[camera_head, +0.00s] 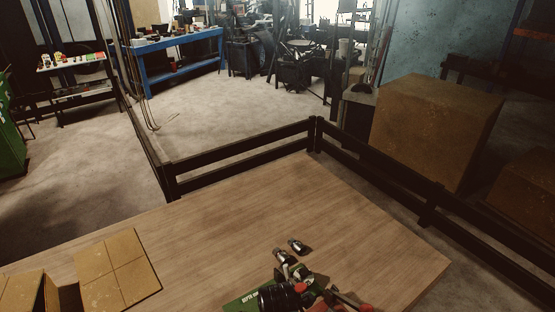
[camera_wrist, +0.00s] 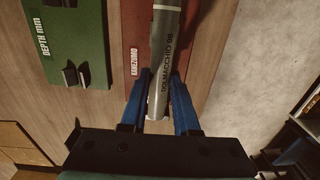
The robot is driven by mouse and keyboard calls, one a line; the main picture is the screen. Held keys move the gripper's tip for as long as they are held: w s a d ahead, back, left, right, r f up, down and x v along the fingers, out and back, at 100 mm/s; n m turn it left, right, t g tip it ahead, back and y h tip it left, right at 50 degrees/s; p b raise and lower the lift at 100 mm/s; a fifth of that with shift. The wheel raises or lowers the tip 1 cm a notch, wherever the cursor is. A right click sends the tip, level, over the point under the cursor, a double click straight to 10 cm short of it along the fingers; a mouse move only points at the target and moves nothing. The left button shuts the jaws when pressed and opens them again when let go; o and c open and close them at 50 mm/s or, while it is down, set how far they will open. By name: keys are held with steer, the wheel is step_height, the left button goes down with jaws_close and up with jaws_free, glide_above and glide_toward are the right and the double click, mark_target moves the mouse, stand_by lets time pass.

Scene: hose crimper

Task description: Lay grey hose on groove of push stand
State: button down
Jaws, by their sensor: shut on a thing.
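In the wrist view the grey hose (camera_wrist: 164,62) is a straight tube with dark lettering, running up out of the top of the picture. My gripper (camera_wrist: 161,84) has blue fingers, one on each side of the hose, and is shut on it. A red-brown board (camera_wrist: 134,20) with white lettering lies below and beside the hose. A green board (camera_wrist: 75,28) marked "DEPTH MM", with small dark upright blocks (camera_wrist: 77,75), lies to the left. I cannot tell for sure which is the push stand, and no groove is clear. The hose's far end is out of view.
In the head view, small metal fittings (camera_head: 298,246) and a black cylindrical object (camera_head: 278,298) sit near the table's front, with red-handled tools (camera_head: 350,301) beside them. Brown boxes (camera_head: 117,270) stand at left. The wooden table (camera_head: 230,230) is bare in the middle; dark rails (camera_head: 245,145) border its far side.

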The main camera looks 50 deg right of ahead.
steer(key=shift+f, duration=0.55)
stand_by(1.6)
steer(key=c, duration=0.6)
jaws_free()
steer(key=shift+r, duration=0.1)
step_height(320, 180, up, 8)
steer(key=p, duration=0.8)
